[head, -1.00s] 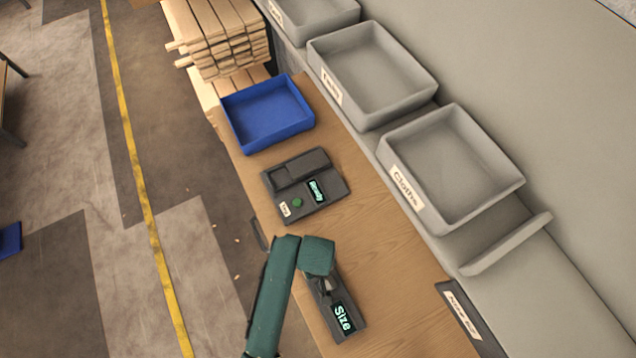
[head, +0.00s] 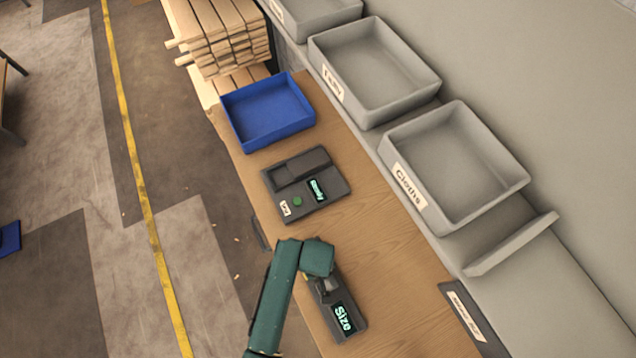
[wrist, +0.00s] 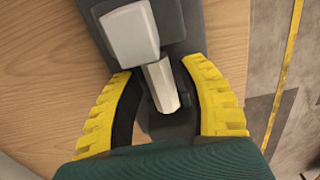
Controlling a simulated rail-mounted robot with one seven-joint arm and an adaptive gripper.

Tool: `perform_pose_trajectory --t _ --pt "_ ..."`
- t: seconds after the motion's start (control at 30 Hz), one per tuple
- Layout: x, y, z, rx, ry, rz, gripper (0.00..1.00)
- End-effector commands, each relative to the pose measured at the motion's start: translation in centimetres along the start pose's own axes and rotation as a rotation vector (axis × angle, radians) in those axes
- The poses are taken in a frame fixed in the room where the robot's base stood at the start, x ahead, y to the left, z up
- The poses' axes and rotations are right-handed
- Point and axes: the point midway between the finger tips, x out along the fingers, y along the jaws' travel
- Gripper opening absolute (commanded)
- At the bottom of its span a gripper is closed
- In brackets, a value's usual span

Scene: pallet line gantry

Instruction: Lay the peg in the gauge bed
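The gauge (head: 352,333) is a dark unit with a lit "Size" screen on the wooden bench; it also shows in the wrist view (wrist: 184,20). A pale grey peg with flat sides (wrist: 162,84) lies over the dark gauge body in the wrist view. My gripper (wrist: 156,70) has yellow fingers with dark inner pads, one on each side of the peg. The fingers stand apart, with narrow gaps to the peg. In the head view, my green wrist hides most of the gripper and the peg. Whether the peg sits fully down in the bed cannot be told.
A dark unit (head: 325,200) with a green button and lit screen stands further up the bench. Beyond it is a blue tray (head: 270,140). Grey bins (head: 462,220) line the right side. Bare bench (head: 385,270) lies right of the gauge.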

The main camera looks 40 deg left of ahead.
Motion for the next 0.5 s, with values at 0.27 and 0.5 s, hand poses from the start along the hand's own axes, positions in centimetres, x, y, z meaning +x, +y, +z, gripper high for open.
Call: perform_pose_trajectory --t 0.27,0.5 --pt "-2.5 0.1 -0.1 0.000 0.004 0.003 0.41" --pt "-8.6 0.1 -0.1 0.000 0.004 0.003 0.41"
